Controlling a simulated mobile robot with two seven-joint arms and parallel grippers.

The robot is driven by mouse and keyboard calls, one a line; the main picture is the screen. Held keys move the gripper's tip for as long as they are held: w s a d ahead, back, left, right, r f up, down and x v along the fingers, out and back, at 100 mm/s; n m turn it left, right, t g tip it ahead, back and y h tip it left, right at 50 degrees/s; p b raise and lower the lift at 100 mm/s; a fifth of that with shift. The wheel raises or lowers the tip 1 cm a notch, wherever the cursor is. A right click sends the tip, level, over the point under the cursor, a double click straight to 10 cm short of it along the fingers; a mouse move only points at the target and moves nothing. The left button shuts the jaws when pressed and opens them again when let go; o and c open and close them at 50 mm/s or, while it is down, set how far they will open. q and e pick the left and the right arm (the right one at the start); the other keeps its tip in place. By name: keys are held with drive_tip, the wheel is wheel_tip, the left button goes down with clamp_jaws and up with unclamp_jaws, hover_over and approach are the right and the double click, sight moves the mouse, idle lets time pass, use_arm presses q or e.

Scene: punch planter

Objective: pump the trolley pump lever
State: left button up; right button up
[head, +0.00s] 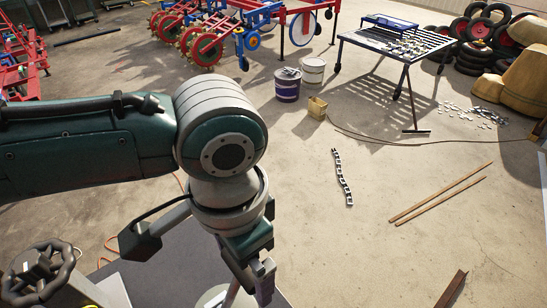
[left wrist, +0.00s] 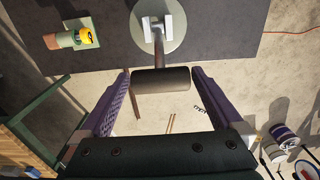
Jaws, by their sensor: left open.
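The pump lever's dark cylindrical handle (left wrist: 161,81) lies crosswise in the left wrist view. Its rod runs up to a pale fitting (left wrist: 163,25) on a round grey-green plate. In the head view the plate (head: 212,297) shows only in part at the bottom edge, and my arm hides the handle. My left gripper (left wrist: 161,74) is open, its purple fingers on either side of the handle, with small gaps visible at both ends. In the head view the left gripper (head: 262,283) points down over the dark top. My right gripper is not in view.
The dark trolley top (head: 150,275) carries the plate. A handwheel (head: 38,272) stands at lower left. A yellow-ended part (left wrist: 84,36) sits beside the plate. Buckets (head: 288,84), a slatted table (head: 400,45), a chain (head: 342,178) and rods (head: 440,195) lie beyond on open floor.

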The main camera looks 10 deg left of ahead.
use_arm(q)
clamp_jaws()
idle(0.8)
